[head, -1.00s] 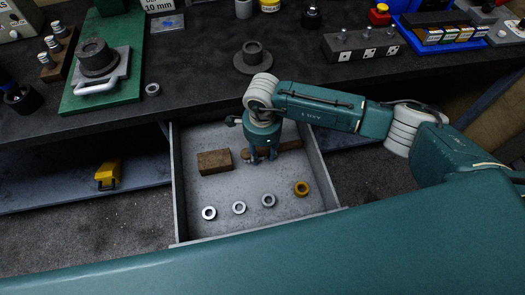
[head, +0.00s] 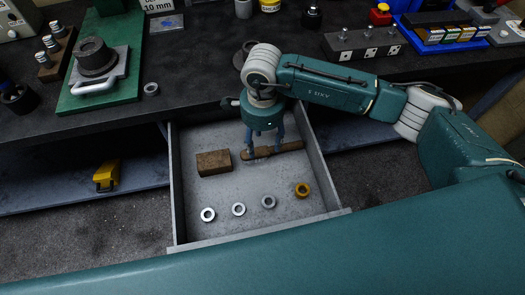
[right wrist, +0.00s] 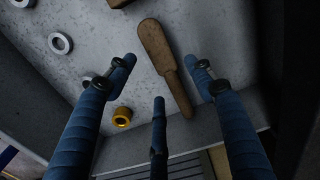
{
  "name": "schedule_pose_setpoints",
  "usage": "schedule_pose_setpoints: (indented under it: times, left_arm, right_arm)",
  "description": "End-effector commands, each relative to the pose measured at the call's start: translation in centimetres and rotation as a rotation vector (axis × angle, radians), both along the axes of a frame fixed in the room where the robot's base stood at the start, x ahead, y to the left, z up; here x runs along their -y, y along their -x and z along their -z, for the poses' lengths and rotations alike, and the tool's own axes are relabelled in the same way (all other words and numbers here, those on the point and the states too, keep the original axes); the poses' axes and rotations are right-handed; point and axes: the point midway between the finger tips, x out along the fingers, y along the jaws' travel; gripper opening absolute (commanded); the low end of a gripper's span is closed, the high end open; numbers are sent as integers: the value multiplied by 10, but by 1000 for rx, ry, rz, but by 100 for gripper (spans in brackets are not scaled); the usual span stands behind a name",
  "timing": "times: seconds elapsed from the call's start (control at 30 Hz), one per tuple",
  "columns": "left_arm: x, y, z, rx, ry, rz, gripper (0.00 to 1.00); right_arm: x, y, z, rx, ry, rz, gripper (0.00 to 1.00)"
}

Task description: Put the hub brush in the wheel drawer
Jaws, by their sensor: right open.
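The hub brush (head: 286,148), a brown wooden piece with a wide end and a narrow handle, lies flat on the floor of the open grey drawer (head: 225,218). In the right wrist view the brush (right wrist: 158,52) lies lengthwise on the drawer floor, near a drawer wall. My right gripper (head: 264,147) is just above it, pointing down. Its blue fingers are spread either side of the brush in the right wrist view (right wrist: 161,75), with nothing gripped between them. My left gripper is in neither view.
The drawer also holds a brown block (head: 213,163), several silver rings (head: 238,209) and a brass ring (head: 302,190). The dark bench top (head: 200,65) overhangs behind it. A yellow object (head: 106,175) sits on the shelf at left.

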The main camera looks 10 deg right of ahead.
Motion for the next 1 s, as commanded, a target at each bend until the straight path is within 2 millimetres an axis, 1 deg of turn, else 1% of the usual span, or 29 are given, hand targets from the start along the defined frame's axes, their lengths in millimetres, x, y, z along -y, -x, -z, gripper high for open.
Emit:
schedule_pose_setpoints:
  times: [0.03,0.1,0.2,0.3,0.43,0.7,0.77,0.83,0.97,1.0]
  left_arm:
    - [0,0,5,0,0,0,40]
    - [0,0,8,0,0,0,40]
    - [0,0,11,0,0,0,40]
    - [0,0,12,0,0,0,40]
    - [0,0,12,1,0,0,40]
    - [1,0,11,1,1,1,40]
    - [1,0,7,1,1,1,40]
    - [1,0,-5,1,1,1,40]
    - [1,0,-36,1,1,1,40]
    - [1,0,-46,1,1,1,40]
  right_arm:
    - [0,-1,-9,6,0,-1,53]
    - [0,-1,-22,5,0,0,53]
    - [0,-1,-37,3,1,0,53]
    - [0,1,-46,1,1,1,53]
    - [0,1,-52,0,1,1,53]
    - [0,1,-53,0,1,1,53]
    - [0,1,-57,0,0,1,53]
    - [0,1,-69,0,0,1,53]
    - [0,1,-100,0,0,1,53]
    - [0,1,-110,0,0,1,53]
